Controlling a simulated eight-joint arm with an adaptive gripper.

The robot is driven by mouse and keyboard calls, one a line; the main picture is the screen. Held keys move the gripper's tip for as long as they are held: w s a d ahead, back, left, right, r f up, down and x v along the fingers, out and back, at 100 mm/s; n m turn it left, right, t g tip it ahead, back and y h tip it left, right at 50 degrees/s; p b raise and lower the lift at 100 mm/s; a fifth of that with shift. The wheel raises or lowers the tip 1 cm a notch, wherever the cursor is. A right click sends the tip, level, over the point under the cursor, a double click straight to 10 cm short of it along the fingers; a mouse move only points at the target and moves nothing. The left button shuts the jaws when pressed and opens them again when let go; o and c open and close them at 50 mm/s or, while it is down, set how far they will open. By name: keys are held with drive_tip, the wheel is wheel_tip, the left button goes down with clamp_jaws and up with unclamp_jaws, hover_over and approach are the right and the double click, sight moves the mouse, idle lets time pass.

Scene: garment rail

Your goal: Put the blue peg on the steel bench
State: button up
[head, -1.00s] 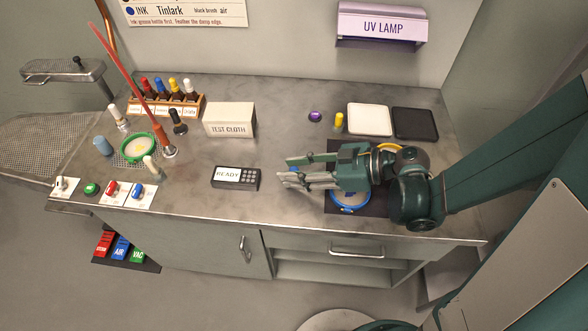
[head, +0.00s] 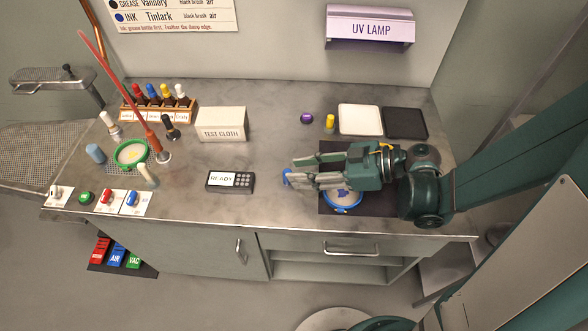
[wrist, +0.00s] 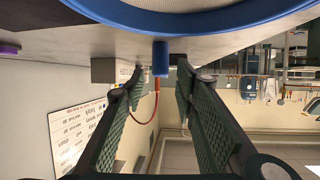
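The blue peg (head: 287,177) stands upright on the steel bench (head: 275,118), just at the tips of my gripper (head: 293,172). The wrist view shows the peg (wrist: 160,58) between the lines of my two green-padded fingers (wrist: 158,82), with a gap on each side. My gripper is open and low over the bench. A blue hoop with pale cloth (head: 343,208) lies under my gripper on a dark mat, partly hidden by it. Its blue rim also crosses the top of the wrist view (wrist: 200,24).
A READY keypad (head: 230,181) lies left of the peg. A yellow peg (head: 330,121), a purple knob (head: 307,118), a white tray (head: 360,119) and a black tray (head: 405,122) are behind my gripper. The bench between keypad and test cloth box (head: 222,124) is clear.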

drive_tip(key=shift+p+v, duration=0.75)
drive_tip(key=shift+v, duration=3.05)
